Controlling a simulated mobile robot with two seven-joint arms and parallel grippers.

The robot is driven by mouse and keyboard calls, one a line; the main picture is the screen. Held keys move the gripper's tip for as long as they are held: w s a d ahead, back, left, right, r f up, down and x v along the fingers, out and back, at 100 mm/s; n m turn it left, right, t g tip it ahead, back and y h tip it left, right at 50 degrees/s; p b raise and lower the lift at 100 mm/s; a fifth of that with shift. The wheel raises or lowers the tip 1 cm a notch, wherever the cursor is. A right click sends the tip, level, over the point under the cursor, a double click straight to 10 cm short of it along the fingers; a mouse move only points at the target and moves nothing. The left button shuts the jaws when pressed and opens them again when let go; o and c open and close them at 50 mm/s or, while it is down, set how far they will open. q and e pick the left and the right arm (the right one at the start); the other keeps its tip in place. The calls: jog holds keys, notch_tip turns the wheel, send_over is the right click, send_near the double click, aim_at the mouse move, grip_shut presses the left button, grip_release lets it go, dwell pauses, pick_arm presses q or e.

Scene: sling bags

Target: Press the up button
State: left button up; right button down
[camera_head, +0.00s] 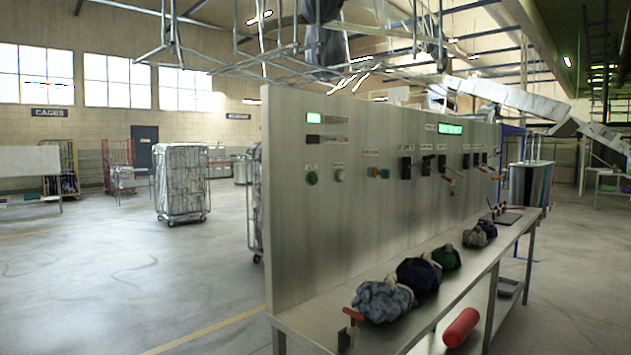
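A tall grey metal control panel (350,220) stands at the middle and right, seen at an angle. On its near end are a round green button (312,178) and a round pale button (339,175) side by side. The labels are too small to read, so I cannot tell which control is the up button. Neither of my grippers is in view.
A metal shelf (300,318) runs along the panel's front, bearing several cloth bundles, including a blue-grey one (383,300), and a red-handled clamp (351,325). A red cylinder (461,327) lies below. A wrapped cage trolley (182,180) stands back left. The left floor is mostly open.

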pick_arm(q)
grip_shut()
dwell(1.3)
